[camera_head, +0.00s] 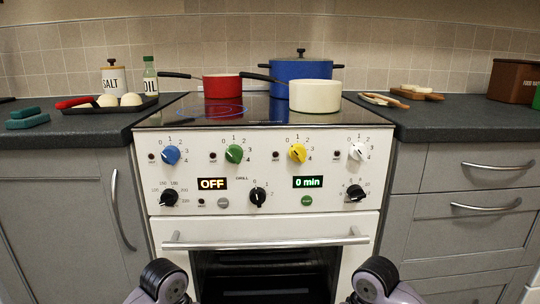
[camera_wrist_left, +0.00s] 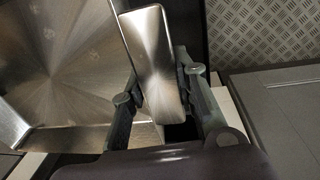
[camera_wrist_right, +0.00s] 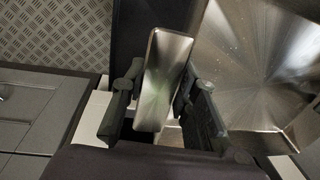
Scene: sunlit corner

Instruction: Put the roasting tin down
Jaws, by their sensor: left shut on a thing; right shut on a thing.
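The roasting tin is a shiny brushed-metal pan with upright flat handles. It fills the left part of the left wrist view (camera_wrist_left: 65,75) and the right part of the right wrist view (camera_wrist_right: 245,75). My left gripper (camera_wrist_left: 158,78) is shut on one handle, a finger on each side of it. My right gripper (camera_wrist_right: 157,85) is shut on the other handle in the same way. The visible part of the tin's inside is bare. The head view shows only my arm links at the bottom edge; the tin and both grippers are out of sight there.
The white cooker (camera_head: 230,180) stands ahead, with a dark oven front below its handle bar (camera_head: 265,242). A red pan (camera_head: 222,86), blue pot (camera_head: 300,70) and cream pan (camera_head: 315,96) crowd the hob. Clear worktop (camera_head: 440,118) lies right of the hob.

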